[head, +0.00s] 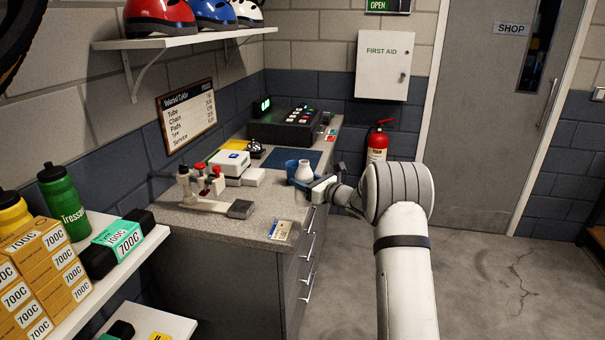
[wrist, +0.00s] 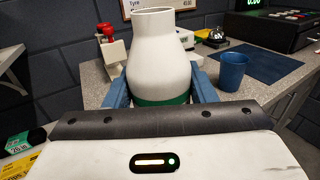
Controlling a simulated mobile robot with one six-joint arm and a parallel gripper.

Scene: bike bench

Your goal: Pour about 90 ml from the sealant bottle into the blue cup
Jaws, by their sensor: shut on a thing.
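The white sealant bottle (wrist: 158,60) with a green band stands upright and open-topped between the blue fingers of my gripper (wrist: 160,95) in the wrist view. My gripper is shut on it. In the head view the bottle (head: 304,171) shows above the bench edge, with my gripper (head: 308,186) around it. The blue cup (wrist: 232,71) stands upright on the counter, to the right of and beyond the bottle in the wrist view. In the head view the cup (head: 291,168) shows just left of the bottle, partly hidden by it. The cup's inside cannot be made out.
The grey counter (head: 262,204) holds a dark blue mat (head: 293,158), a white device (head: 231,164), a bell (head: 256,150) and a black till (head: 290,128) at the back. A clamp-like tool (head: 215,203) lies at the front left and a card (head: 281,230) at the front edge.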

